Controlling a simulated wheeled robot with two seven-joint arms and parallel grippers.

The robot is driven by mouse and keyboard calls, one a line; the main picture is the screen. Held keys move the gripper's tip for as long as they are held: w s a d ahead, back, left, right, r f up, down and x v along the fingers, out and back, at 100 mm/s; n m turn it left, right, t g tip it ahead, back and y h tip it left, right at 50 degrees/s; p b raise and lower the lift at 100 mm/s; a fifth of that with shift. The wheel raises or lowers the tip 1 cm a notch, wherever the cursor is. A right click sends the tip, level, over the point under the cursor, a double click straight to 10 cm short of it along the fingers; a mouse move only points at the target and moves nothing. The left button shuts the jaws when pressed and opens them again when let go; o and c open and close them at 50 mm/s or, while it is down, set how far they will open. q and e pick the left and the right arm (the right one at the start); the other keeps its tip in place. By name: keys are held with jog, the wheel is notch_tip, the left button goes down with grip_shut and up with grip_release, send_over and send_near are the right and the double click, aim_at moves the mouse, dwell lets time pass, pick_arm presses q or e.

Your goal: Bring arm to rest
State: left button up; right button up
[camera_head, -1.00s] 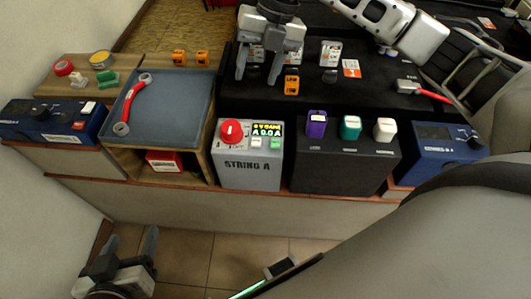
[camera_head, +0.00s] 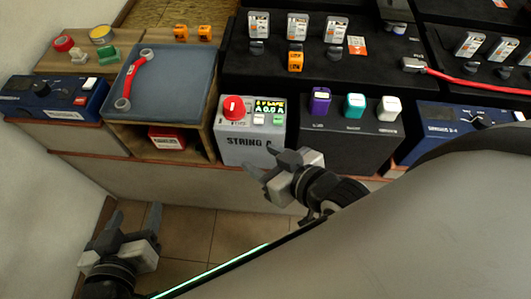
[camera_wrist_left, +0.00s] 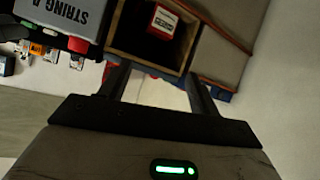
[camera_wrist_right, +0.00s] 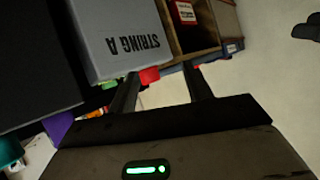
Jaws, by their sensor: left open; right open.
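The STRING A box also shows in the right wrist view (camera_wrist_right: 118,35), beyond the fingers. My left gripper (camera_head: 137,218) is low at the left, over the tiled floor in front of the bench. It is open and empty, with both fingers pointing up in the picture. In the left wrist view nothing is between the fingers (camera_wrist_left: 158,88).
A black box with purple (camera_head: 320,101), teal and white plugs stands right of STRING A. A red cable (camera_head: 460,80) crosses the black battery tops. The tiled floor (camera_head: 185,240) is clear.

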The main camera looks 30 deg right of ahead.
pick_arm(q)
jog(key=r+p, duration=0.1)
jog(key=p, duration=0.1)
jog(key=r+p, duration=0.1)
jog(key=p, duration=0.2)
jog(key=r+g+p, duration=0.1)
jog(key=p, duration=0.2)
jog(key=shift+s+a+y, duration=0.1)
jog(key=shift+a+y, duration=0.2)
pick_arm(e)
jog(key=r, duration=0.2)
jog(key=r+g, duration=0.1)
jog(key=shift+s+d+h, duration=0.15)
jog(key=shift+d+h, duration=0.15)
